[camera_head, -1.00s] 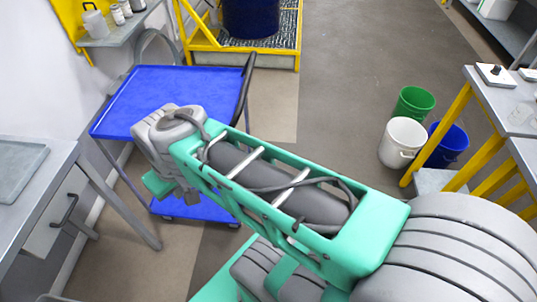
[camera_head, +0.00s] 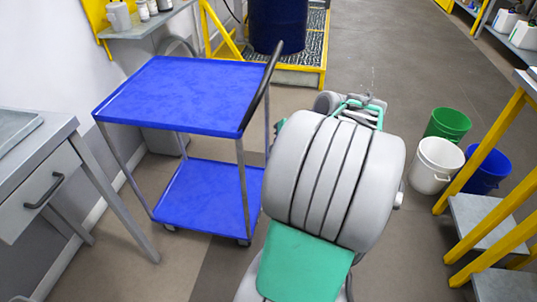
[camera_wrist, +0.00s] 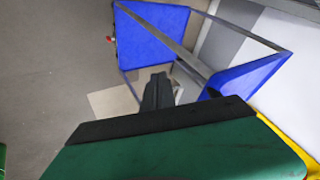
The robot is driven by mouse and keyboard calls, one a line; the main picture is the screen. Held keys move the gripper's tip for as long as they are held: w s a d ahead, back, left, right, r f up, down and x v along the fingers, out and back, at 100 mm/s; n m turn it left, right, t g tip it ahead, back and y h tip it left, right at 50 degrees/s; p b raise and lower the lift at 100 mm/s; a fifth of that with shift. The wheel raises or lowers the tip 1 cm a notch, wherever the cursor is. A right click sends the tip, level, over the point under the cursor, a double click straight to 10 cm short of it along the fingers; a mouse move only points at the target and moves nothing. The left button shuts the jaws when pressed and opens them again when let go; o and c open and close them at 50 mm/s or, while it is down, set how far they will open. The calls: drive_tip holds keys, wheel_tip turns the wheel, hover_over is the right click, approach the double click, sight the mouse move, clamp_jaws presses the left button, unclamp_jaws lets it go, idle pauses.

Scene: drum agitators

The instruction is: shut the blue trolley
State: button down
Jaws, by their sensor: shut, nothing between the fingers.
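The blue trolley (camera_head: 180,95) stands left of centre in the head view. It has a blue top deck, a blue lower shelf (camera_head: 207,193), thin grey legs and a dark handle at its right end. Its sides are open, and I see no door or drawer on it. Tilted blue decks of the trolley (camera_wrist: 152,42) also show in the wrist view. My gripper (camera_wrist: 157,90) shows there as dark fingers held together and empty, in front of the trolley's frame. I cannot tell whether they touch it. In the head view my arm hides the gripper.
A grey bench with a drawer (camera_head: 42,187) is close on the trolley's left. Green (camera_head: 448,123), white (camera_head: 436,163) and blue (camera_head: 488,170) buckets stand to the right, near a yellow-legged bench (camera_head: 480,150). A dark blue drum (camera_head: 277,25) stands behind. The central aisle floor is clear.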

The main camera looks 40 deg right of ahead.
drive_tip(key=w+a+f+b, duration=0.2)
drive_tip(key=w+a+f, duration=0.2)
drive_tip(key=w+f, duration=0.2)
drive_tip(key=shift+w, duration=0.6)
drive_tip(key=shift+f, duration=0.1)
